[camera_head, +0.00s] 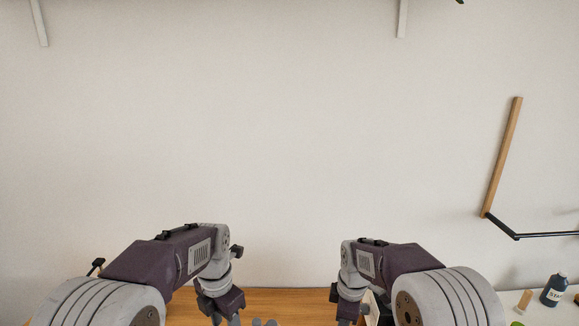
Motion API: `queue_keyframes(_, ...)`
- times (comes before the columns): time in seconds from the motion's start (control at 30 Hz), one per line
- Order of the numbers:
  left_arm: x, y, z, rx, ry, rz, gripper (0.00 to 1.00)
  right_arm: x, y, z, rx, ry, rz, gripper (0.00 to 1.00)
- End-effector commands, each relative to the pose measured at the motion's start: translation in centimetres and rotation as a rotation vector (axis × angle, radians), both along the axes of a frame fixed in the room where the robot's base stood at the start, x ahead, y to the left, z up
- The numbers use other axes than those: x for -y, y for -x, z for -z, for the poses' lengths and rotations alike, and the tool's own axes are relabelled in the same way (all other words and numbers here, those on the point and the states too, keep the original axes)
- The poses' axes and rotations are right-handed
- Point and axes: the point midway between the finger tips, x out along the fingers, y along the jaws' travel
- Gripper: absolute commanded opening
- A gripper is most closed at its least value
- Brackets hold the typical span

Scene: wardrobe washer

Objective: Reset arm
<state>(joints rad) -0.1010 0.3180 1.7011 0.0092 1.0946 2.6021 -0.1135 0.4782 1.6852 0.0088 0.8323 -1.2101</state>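My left arm comes in from the lower left, and my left gripper (222,306) points down over a wooden surface (290,299). My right arm comes in from the lower right, and my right gripper (350,306) also points down over that surface. The fingertips of both are cut off or hidden at the bottom edge, so I cannot tell if they are open. A small pale piece (372,308) shows beside the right gripper; I cannot tell if it is held.
A plain wall (280,120) fills most of the view. At the lower right a dark bottle (553,291) with a pale label stands on a white surface beside a small tan item (524,300). A wooden bar (502,155) with a black rod (545,235) is on the wall at the right.

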Motion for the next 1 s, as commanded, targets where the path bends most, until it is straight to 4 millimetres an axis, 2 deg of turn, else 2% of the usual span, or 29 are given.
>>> queue_keyframes(0.03,-0.8,2.1,2.9,-0.001,-0.002,0.126,0.48,1.1,2.3,1.4,0.005,-0.012,0.093,0.42)
queue_keyframes(0.2,-2.4,8.1,7.9,0.012,-0.013,0.728,0.48,3.3,9.8,3.5,-0.005,-0.061,0.458,0.42)
queue_keyframes(0.27,-2.7,10.1,9.5,0.017,-0.020,0.970,0.48,3.7,12.3,4.5,-0.015,-0.078,0.592,0.42)
queue_keyframes(0.4,-3.0,14.0,12.1,0.027,-0.036,1.563,0.48,4.0,17.6,6.5,-0.054,-0.104,0.895,0.42)
queue_keyframes(0.5,-3.0,15.5,13.5,0.034,-0.053,1.945,0.48,4.1,20.0,8.0,-0.086,-0.108,1.082,0.42)
queue_keyframes(0.6,-3.0,14.8,13.7,0.059,-0.106,2.231,0.48,4.1,20.0,8.3,-0.073,-0.133,1.219,0.42)
queue_keyframes(0.7,-3.0,14.2,13.6,0.070,-0.147,2.402,0.48,4.1,19.5,8.2,-0.061,-0.153,1.300,0.42)
queue_keyframes(0.8,-3.0,14.1,13.6,0.069,-0.153,2.472,0.48,4.1,19.5,8.2,-0.060,-0.157,1.332,0.42)
queue_keyframes(1.0,-3.0,14.1,13.6,0.068,-0.152,2.480,0.48,4.0,19.5,8.2,-0.061,-0.157,1.334,0.42)
